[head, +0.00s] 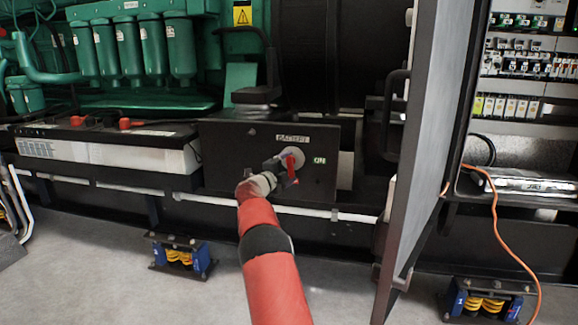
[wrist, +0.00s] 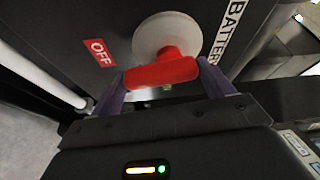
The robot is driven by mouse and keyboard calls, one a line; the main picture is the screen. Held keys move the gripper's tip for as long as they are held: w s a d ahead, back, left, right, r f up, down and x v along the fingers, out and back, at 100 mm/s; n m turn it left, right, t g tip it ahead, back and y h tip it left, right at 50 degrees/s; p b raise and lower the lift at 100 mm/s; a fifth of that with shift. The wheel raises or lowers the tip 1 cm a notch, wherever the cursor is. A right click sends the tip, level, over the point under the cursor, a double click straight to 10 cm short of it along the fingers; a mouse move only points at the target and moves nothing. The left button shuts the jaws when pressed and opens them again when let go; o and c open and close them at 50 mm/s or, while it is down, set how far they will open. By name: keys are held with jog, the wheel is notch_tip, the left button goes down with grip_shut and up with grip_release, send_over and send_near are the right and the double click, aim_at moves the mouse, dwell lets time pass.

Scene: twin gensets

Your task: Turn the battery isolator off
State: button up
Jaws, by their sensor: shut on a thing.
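The battery isolator is a red handle (head: 291,163) on a pale round base on a black panel (head: 228,150). In the wrist view the red handle (wrist: 160,72) lies between the two fingers of my gripper (wrist: 164,80), which is shut on it; the pale round base (wrist: 152,36) shows behind. A red OFF label (wrist: 99,52) is beside the base in the wrist view. My gripper (head: 280,170) partly covers the isolator there.
An open grey cabinet door (head: 428,140) stands close to the right of the panel. Batteries (head: 110,150) with red terminal caps sit to the left. A white pipe (head: 225,203) runs below. An orange cable (head: 495,215) hangs at the right. Grey floor lies in front.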

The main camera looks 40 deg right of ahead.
jog(key=shift+m+p, duration=0.3)
jog(key=shift+m, duration=0.5)
jog(key=shift+w, duration=0.1)
jog(key=o, duration=0.9)
jog(key=shift+o, duration=0.2)
jog(key=shift+a, duration=0.15)
jog(key=b+v, duration=0.1)
jog(key=v, duration=0.6)
jog(key=shift+a, duration=0.3)
jog(key=shift+r, duration=0.2)
